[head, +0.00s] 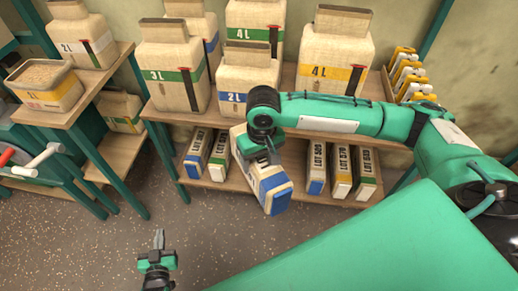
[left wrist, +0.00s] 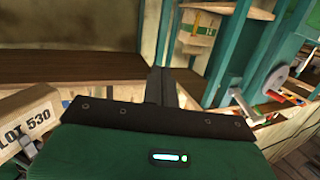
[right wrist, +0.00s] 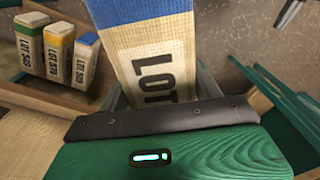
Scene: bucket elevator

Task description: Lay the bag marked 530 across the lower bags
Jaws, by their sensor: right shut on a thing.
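The bag marked LOT 530 (head: 272,187), cream with blue end bands, is held tilted by my right gripper (head: 268,153), in front of the lower shelf. In the right wrist view the bag (right wrist: 155,55) juts out from that gripper, its number partly hidden. The left wrist view shows its 530 label (left wrist: 28,125). Lower bags stand in two groups on the lower shelf: a left pair (head: 218,157) and three at the right, blue (head: 316,168), yellow (head: 341,172) and green (head: 367,174). My left gripper (head: 158,240) is empty, its fingers together, low over the floor.
The upper shelf (head: 300,128) holds large 2L, 3L and 4L containers. A crate of small bottles (head: 408,78) stands at its right end. A side table (head: 95,85) and a machine with red and white handles (head: 40,160) are at the left. The front floor is clear.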

